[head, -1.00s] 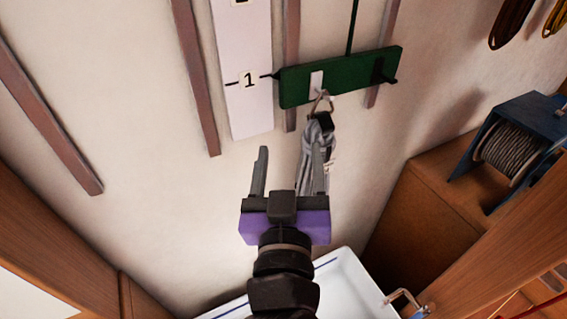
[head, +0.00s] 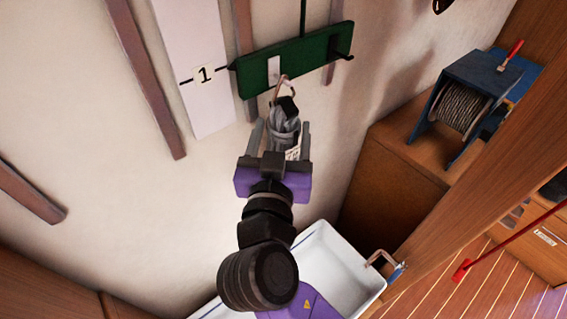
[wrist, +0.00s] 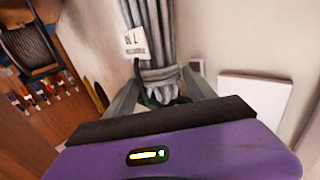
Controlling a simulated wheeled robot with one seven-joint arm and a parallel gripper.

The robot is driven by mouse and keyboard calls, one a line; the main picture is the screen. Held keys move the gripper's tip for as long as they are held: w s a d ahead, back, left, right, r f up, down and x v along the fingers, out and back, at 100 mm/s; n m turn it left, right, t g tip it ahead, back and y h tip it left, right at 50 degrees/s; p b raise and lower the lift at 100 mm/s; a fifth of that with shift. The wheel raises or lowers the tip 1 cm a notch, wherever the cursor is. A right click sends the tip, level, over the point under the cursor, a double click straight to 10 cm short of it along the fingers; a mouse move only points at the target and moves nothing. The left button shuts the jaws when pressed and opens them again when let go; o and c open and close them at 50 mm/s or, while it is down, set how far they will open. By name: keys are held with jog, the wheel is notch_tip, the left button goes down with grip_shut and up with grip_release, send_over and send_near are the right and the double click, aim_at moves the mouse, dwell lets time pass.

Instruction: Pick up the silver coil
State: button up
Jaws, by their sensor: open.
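The silver coil (head: 284,122) is a grey bundle of line hanging by a metal hook from the green board (head: 296,59) on the wall. A small white printed tag (head: 293,153) hangs on it. My gripper (head: 280,132) is open, with one finger on each side of the coil in the head view. In the wrist view, the coil (wrist: 155,45) runs down between the fingers (wrist: 160,97), with a wrapped band near them and its tag at the left. I cannot tell whether either finger touches it. The coil's lower part is hidden behind my gripper in the head view.
A white basin (head: 338,262) is below. A blue reel (head: 462,105) with grey line stands on the wooden cabinet (head: 395,180) at right. A red-handled pole (head: 510,240) is at far right.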

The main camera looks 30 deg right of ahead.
jog(key=shift+p+x, duration=0.35)
jog(key=shift+x, duration=1.15)
jog(key=shift+f, duration=0.1)
jog(key=shift+c, duration=0.2)
grip_shut()
jog(key=shift+r+b, duration=0.3)
jog(key=shift+r, duration=0.5)
jog(key=s+d+p, duration=0.3)
jog(key=s+p, duration=0.1)
jog(key=s, duration=1.3)
jog(key=shift+s+d, duration=0.2)
jog(key=shift+s, duration=0.15)
